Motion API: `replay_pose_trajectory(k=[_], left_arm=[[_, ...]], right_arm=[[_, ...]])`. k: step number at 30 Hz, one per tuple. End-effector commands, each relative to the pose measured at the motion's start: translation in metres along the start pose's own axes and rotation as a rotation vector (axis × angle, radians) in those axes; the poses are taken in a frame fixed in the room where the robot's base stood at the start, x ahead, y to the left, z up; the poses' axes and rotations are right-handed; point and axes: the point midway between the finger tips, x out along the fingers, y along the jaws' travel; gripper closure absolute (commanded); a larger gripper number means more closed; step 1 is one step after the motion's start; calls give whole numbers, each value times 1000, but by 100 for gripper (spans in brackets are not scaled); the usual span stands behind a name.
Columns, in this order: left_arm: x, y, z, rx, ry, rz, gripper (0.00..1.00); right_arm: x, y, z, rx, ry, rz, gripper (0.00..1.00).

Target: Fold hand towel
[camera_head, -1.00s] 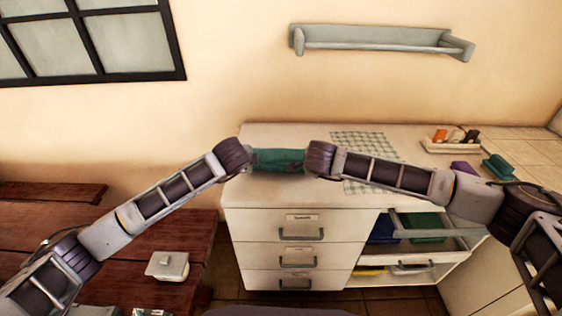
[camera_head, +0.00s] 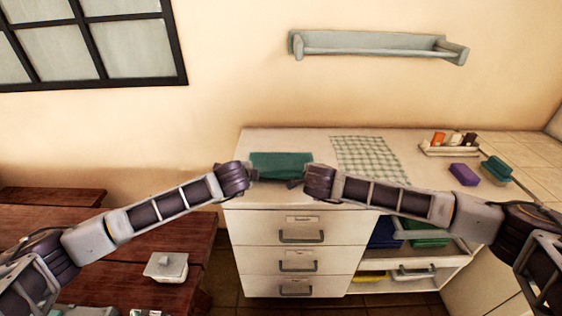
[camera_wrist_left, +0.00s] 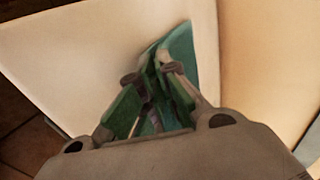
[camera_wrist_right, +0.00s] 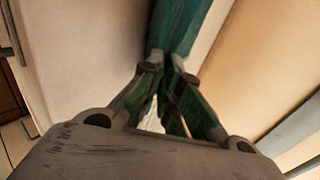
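A dark green cloth (camera_head: 281,163), seemingly the hand towel, shows as a flat rectangle at the front left of the counter top (camera_head: 262,138). My left gripper (camera_head: 252,178) is at its left end and my right gripper (camera_head: 297,181) at its right end, both by the near edge. In the left wrist view the fingertips (camera_wrist_left: 150,76) are closed together on green cloth (camera_wrist_left: 181,45). In the right wrist view the fingertips (camera_wrist_right: 165,71) also pinch the green cloth (camera_wrist_right: 181,25). The cloth's underside is hidden.
A checked cloth (camera_head: 368,158) lies to the right. A tray of bottles (camera_head: 447,150), a purple block (camera_head: 464,174) and a green brush-like item (camera_head: 496,169) stand farther right. A rail shelf (camera_head: 378,45) is on the wall. Drawers (camera_head: 296,228) are below; a lidded box (camera_head: 166,266) is lower left.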

Motion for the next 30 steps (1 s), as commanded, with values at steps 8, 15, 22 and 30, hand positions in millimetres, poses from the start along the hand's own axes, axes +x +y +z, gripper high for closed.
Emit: replay_pose_trajectory(k=[8, 15, 22, 30], left_arm=[[2, 3, 2, -2, -1, -12, 100], [2, 4, 2, -2, -1, -13, 100], [2, 4, 2, -2, -1, -13, 84], [2, 4, 2, -2, -1, -13, 61]], right_arm=[[2, 3, 0, -1, 0, -14, 100], [2, 3, 0, 0, 1, -16, 100], [2, 3, 0, 0, 1, -16, 84], [2, 3, 0, 0, 1, -15, 61]])
